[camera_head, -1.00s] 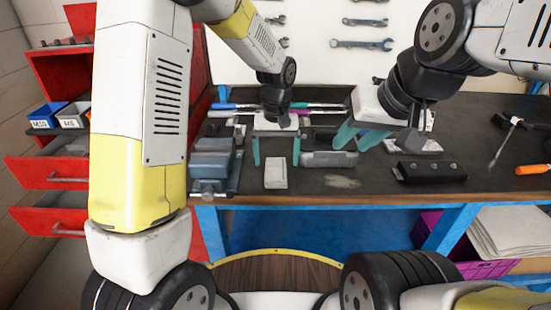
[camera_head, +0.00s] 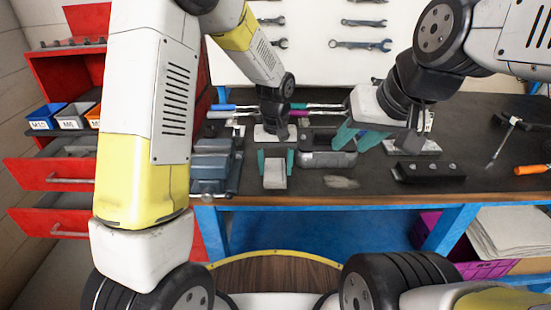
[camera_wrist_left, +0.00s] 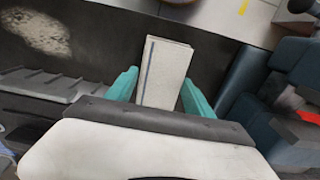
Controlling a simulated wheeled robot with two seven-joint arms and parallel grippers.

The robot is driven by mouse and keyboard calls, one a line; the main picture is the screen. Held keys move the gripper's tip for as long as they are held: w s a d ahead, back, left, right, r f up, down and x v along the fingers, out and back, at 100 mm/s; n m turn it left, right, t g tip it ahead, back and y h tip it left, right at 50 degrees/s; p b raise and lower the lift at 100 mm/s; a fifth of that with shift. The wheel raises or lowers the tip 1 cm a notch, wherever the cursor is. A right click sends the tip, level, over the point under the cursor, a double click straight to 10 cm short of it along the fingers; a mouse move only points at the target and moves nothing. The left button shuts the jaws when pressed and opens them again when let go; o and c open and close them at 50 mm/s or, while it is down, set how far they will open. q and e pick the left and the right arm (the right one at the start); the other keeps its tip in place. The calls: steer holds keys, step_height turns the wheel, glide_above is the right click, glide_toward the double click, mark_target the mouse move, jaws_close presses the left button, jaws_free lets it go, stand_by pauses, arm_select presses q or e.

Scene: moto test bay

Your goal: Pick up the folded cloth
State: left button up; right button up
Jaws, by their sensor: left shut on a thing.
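The folded cloth (camera_head: 275,179) is a small pale grey-white rectangle near the front of the dark bench. My left gripper (camera_head: 275,164) points down over it, with a teal finger on each side. The left wrist view shows the cloth (camera_wrist_left: 165,72), with a blue stripe along one edge, between the fingertips of my left gripper (camera_wrist_left: 160,78). The gripper is shut on it. I cannot tell whether the cloth is clear of the bench. My right gripper (camera_head: 357,138) is open and empty above the bench, to the right.
A blue-grey vise (camera_head: 213,168) stands close left of the cloth. A grey metal part (camera_head: 328,159) lies close to its right. A dark block with knobs (camera_head: 428,172), a hammer (camera_head: 503,138) and an orange-handled screwdriver (camera_head: 533,170) lie further right. Red drawers (camera_head: 50,172) stand open at left.

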mark_target(277, 171)
arm_select(q)
steer(key=shift+r, duration=0.5)
steer(key=r, duration=0.2)
steer(key=shift+s+d+r, duration=0.15)
steer(key=shift+s+r, duration=0.2)
steer(key=shift+s, duration=0.05)
steer(key=s+d+r, duration=0.1)
steer(key=s+d, duration=0.2)
steer(key=s, duration=1.2)
steer(key=shift+d+r, duration=0.15)
